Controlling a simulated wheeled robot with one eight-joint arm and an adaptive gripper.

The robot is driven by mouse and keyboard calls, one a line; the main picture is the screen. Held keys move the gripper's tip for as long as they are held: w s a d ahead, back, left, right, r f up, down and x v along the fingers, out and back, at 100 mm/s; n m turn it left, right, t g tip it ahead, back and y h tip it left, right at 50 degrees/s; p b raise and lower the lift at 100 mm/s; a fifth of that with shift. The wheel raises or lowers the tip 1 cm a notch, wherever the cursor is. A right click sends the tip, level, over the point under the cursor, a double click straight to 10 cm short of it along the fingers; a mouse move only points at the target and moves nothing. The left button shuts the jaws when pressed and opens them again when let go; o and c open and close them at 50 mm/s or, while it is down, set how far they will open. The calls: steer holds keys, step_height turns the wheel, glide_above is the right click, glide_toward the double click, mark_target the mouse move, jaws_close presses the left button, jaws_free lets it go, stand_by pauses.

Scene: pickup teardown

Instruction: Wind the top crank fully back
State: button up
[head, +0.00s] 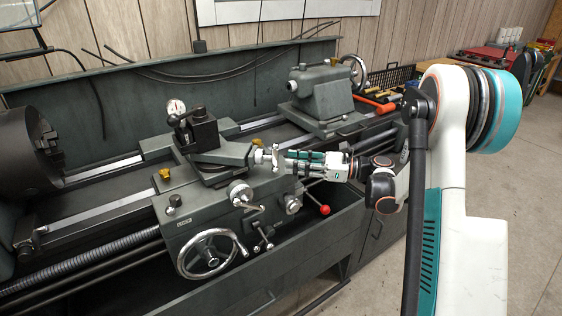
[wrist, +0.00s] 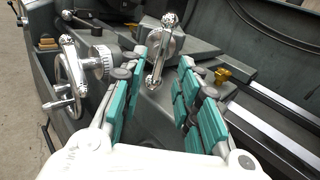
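The top crank is a bright metal bar with ball ends on the end of the upper slide of the lathe. It shows in the head view (head: 275,157) and in the wrist view (wrist: 157,67), where it stands nearly upright, leaning slightly right at its top. My gripper (head: 288,156) is right of it in the head view, pointing at it. In the wrist view my gripper (wrist: 163,62) is open, with teal-padded fingers wide apart to either side of the crank. A gap shows on both sides, and neither finger visibly touches it.
The lower crank (head: 243,196) sits on the carriage front, left of my fingers in the wrist view (wrist: 70,72). Below are a large handwheel (head: 209,253) and a red-knobbed lever (head: 323,209). The tool post (head: 200,130) and tailstock (head: 322,92) stand on the lathe.

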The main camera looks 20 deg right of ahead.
steer(key=v, duration=0.5)
steer(key=shift+s+d, duration=0.15)
steer(key=shift+d, duration=0.2)
